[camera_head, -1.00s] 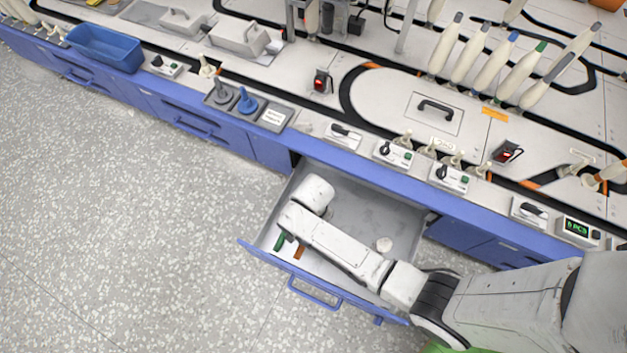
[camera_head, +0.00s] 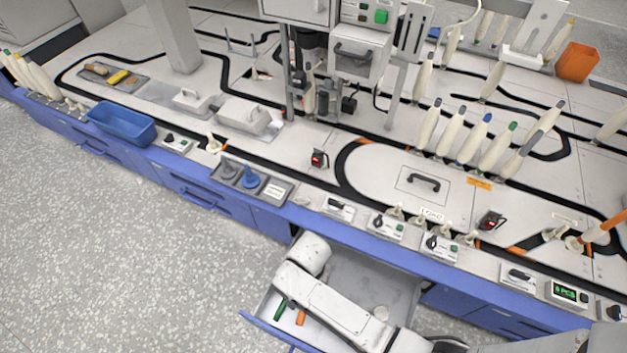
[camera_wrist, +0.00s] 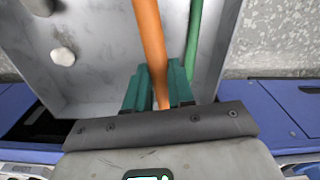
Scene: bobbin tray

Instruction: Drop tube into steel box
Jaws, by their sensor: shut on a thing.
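My gripper (camera_wrist: 158,92) has teal fingers shut on an orange tube (camera_wrist: 149,40) in the wrist view. The tube runs up out of the top of that view. In the head view the orange tube (camera_head: 300,317) shows as a short piece beside my arm, and my gripper is hidden there. An open drawer with a grey metal inside (camera_head: 365,278) lies under my arm; it also fills much of the wrist view (camera_wrist: 105,65). It is the only steel-looking box I make out near my gripper. I cannot tell whether the tube touches it.
A green tube (camera_head: 281,307) lies beside the orange one. A small white round piece (camera_head: 381,313) is in the drawer. The blue-fronted bench holds a blue bin (camera_head: 122,124), switch boxes and several bobbins. Speckled floor (camera_head: 130,250) is clear at left.

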